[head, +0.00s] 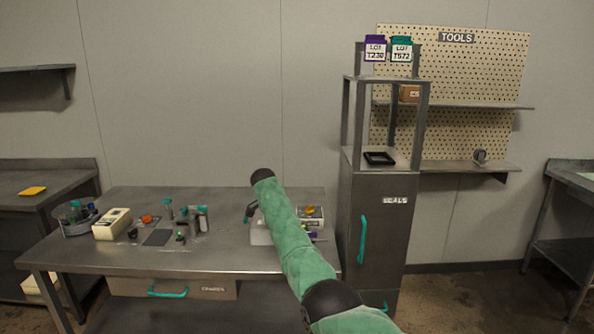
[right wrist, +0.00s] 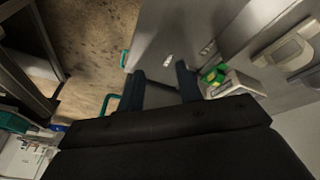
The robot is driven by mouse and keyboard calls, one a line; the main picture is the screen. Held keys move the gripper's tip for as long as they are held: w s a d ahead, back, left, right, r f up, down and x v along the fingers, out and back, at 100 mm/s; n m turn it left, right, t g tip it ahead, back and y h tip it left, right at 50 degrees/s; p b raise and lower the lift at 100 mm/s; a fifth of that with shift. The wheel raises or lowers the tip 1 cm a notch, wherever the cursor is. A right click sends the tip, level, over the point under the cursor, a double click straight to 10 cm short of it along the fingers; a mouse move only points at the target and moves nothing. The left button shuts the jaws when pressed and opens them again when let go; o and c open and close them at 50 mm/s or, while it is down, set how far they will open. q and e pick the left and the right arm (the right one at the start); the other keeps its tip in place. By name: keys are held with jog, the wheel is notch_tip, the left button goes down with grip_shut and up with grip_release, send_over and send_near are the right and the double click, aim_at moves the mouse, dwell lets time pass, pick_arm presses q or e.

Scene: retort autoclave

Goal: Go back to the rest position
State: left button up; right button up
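My right arm, in a green sleeve, comes in from the bottom right of the head view and reaches up over the right end of the steel table (head: 200,262). My left gripper is not in view.
A seals cabinet (head: 385,235) stands right of the table. A spares drawer (head: 172,288) is below. Two lot tags (head: 375,48) (head: 401,49) hang above the cabinet.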

notch_tip(320, 180, up, 17)
jog(key=w+a+n+t+y, duration=0.2)
jog(key=n+t, duration=0.2)
jog(key=n, duration=0.2)
jog(key=s+d+r+n+t+y, duration=0.3)
jog(key=s+d+r+n+t, duration=0.15)
jog(key=r, duration=0.35)
jog(key=s+d+f+n, duration=0.1)
jog(key=s+d+f, duration=0.3)
jog(key=s+f, duration=0.4)
jog(key=s+d+f+y, duration=0.1)
jog(key=s+d+f, duration=0.3)
jog(key=s+f, duration=0.45)
jog(key=s+d+f+n, duration=0.1)
jog(key=s+d+f, duration=0.45)
jog(key=s, duration=0.55)
jog(key=s+d+f+g, duration=0.1)
jog(key=s+f+g, duration=0.1)
jog(key=s+f, duration=0.9)
jog(key=s+d+f+g, duration=0.2)
jog(key=s+f, duration=0.9)
jog(key=s, duration=0.6)
jog(key=s+d+f+g+h, duration=0.1)
jog(key=s+f+g, duration=0.3)
jog(key=s+f, duration=0.7)
jog(key=s, duration=0.3)
jog(key=shift+d, duration=0.25)
